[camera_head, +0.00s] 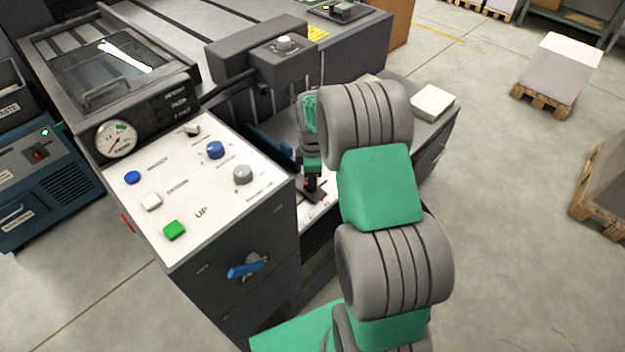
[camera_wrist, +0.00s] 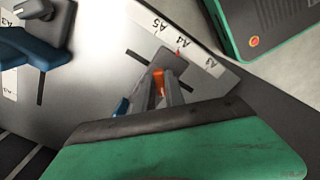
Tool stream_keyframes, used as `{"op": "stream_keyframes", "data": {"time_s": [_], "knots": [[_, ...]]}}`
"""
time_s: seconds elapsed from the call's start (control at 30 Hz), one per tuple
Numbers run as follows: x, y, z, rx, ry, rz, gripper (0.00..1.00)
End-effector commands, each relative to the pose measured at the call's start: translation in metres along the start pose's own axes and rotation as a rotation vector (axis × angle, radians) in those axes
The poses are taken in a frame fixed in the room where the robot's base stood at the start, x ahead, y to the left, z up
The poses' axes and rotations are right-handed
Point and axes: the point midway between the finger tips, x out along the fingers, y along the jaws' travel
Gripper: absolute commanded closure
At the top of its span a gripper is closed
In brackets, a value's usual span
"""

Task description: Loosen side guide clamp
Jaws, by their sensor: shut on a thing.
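The side guide clamp (camera_wrist: 159,79) is a small orange piece on a grey sliding plate (camera_wrist: 147,48). A red pointer on the plate stands by the A4 mark of a white size scale. My gripper (camera_wrist: 168,88) is shut on the orange clamp, with one grey finger on either side of it. In the head view my gripper (camera_head: 311,184) reaches down to the tray beside the control panel, and the clamp is mostly hidden there. My green palm hides the near part of the tray in the wrist view.
A blue guide (camera_head: 270,146) stands left of my gripper, under a grey overhead housing (camera_head: 276,52). The white control panel (camera_head: 188,188) with buttons and a gauge is close on the left. A white block (camera_head: 432,102) lies at the tray's right end.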

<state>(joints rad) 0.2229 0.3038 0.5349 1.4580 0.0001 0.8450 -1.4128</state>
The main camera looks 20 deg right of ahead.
Motion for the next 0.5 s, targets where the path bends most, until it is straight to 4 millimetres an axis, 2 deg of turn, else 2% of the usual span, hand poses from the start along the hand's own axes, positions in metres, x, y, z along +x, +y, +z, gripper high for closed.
{"op": "stream_keyframes", "data": {"time_s": [0.2,0.23,0.5], "knots": [[-0.0010,0.0010,-0.0006,-0.002,0.001,0.003,1.00],[-0.0010,0.0010,-0.0006,-0.002,0.001,0.003,0.85],[-0.0005,0.0005,-0.0002,0.000,0.000,0.001,0.64]]}}
